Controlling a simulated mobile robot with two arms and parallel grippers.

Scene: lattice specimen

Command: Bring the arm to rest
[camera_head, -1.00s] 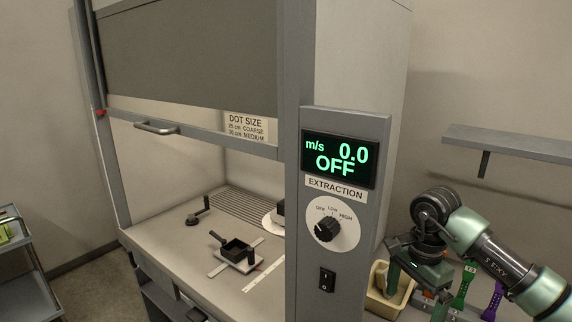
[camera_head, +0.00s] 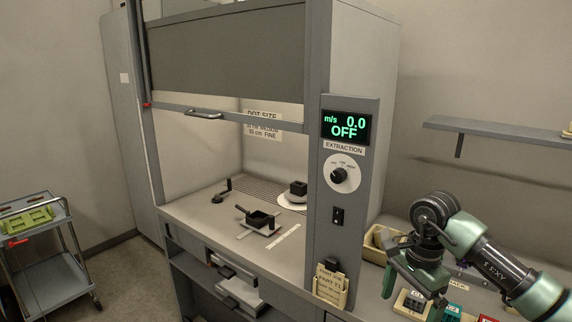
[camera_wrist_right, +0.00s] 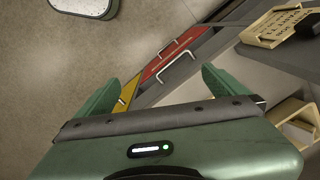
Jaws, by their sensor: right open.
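My right arm comes in from the right in the head view, bent at the wrist, in front of the bench beside the fume cupboard. Its right gripper (camera_head: 412,296) points downward and is open, with no object seen between its fingers. In the right wrist view the two green fingers (camera_wrist_right: 160,80) stand wide apart. Floor and drawer fronts with red (camera_wrist_right: 174,53) and yellow (camera_wrist_right: 124,97) panels lie beyond them. My left gripper is in neither view.
The fume cupboard's control panel (camera_head: 345,205) reads 0.0 and OFF. A black square pan (camera_head: 262,220) sits inside the cupboard. A cream holder (camera_head: 330,286) hangs on its front. A wall shelf (camera_head: 500,131) is above the arm. A trolley (camera_head: 45,275) stands left, with open floor between.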

